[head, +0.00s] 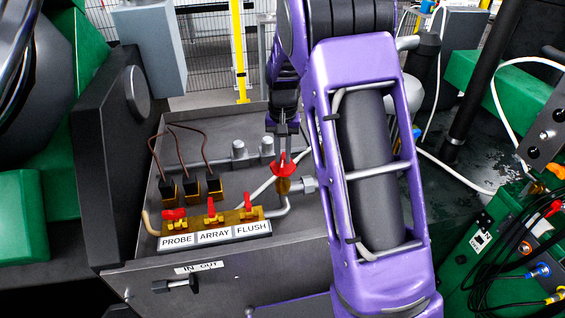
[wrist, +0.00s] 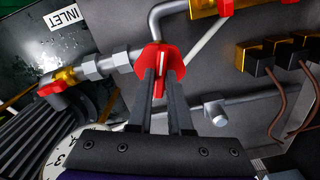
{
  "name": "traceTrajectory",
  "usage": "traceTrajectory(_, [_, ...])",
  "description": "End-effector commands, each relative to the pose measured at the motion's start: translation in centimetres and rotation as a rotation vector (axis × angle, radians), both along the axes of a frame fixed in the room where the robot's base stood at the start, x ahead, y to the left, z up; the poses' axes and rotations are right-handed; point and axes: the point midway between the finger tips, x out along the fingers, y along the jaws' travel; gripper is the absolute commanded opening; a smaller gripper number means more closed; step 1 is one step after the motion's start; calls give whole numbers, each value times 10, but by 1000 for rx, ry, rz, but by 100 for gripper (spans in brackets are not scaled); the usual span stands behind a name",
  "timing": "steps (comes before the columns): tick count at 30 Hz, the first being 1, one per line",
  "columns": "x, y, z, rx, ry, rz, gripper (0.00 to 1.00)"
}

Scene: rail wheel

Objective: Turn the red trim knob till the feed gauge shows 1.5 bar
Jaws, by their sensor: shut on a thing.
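The red trim knob (head: 281,168) sits on a brass fitting at the right of the grey tray, with a pipe fitting beside it. My gripper (head: 284,150) reaches down onto it from above. In the wrist view the red knob (wrist: 148,56) is lobed, with a white line on its raised grip. My gripper (wrist: 161,78) is shut on that grip, a finger on each side. A round white gauge (wrist: 72,152) shows partly at the lower left of the wrist view; my gripper's body hides much of it, and I cannot read its pointer.
Three red valve handles stand on the brass manifold behind the PROBE, ARRAY, FLUSH label (head: 215,235). Black solenoids (head: 190,189) with brown wires stand behind them.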

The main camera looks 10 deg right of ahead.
Motion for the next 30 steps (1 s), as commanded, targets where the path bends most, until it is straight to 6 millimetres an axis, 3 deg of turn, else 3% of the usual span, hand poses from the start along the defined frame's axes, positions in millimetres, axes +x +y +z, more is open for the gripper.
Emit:
traceTrajectory(6, [0,0,0,0,-1,-214,0])
traceTrajectory(19, [0,0,0,1,-1,-286,0])
traceTrajectory(20, [0,0,0,1,-1,-286,21])
traceTrajectory(25, [0,0,0,1,-1,-284,52])
traceTrajectory(30, [0,0,0,0,0,-283,55])
